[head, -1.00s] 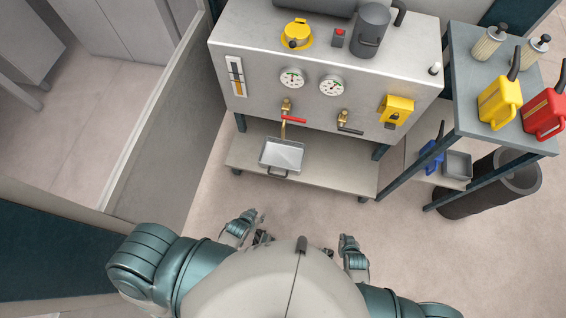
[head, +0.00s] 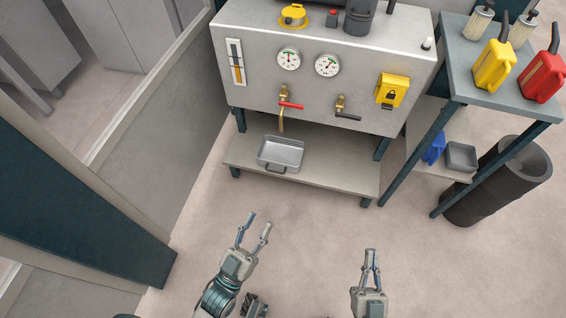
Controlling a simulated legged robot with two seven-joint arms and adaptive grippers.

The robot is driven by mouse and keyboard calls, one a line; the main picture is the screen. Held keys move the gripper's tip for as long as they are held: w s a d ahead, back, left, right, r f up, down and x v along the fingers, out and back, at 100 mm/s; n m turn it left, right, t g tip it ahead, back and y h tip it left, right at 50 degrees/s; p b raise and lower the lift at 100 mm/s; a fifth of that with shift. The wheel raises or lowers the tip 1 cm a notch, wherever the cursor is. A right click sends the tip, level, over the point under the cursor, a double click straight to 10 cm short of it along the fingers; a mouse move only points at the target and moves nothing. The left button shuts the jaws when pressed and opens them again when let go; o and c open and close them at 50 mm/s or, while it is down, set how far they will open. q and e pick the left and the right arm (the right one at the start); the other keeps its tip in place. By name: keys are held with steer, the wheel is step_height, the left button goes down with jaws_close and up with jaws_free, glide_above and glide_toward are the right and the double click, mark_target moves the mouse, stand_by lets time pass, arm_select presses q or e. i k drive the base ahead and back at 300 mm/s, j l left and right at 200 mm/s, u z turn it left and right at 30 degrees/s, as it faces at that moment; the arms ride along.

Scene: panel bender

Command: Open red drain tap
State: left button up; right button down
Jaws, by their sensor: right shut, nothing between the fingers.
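The red drain tap (head: 290,105) is a brass valve with a red lever on the front of the grey machine cabinet, left of centre. The lever points to the right, roughly level, and a brass spout hangs below it. A grey metal tray (head: 281,153) stands on the lower shelf under the spout. My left gripper (head: 254,222) is open and empty, over the floor in front of the shelf, below and left of the tap. My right gripper (head: 371,252) is shut and empty, farther right over the floor. Both grippers are well apart from the tap.
A second tap with a black lever (head: 345,112) sits right of the red one. A yellow lock box (head: 391,90) and two gauges (head: 289,59) are on the cabinet front. A side table (head: 480,72) with yellow and red cans stands at right. The floor before the shelf is clear.

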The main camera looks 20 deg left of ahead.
mark_target(281, 103)
steer(key=i+z, duration=0.2)
steer(key=i, duration=0.4)
steer(key=i+j+z, duration=0.2)
steer(key=i, duration=0.4)
steer(key=l, duration=0.1)
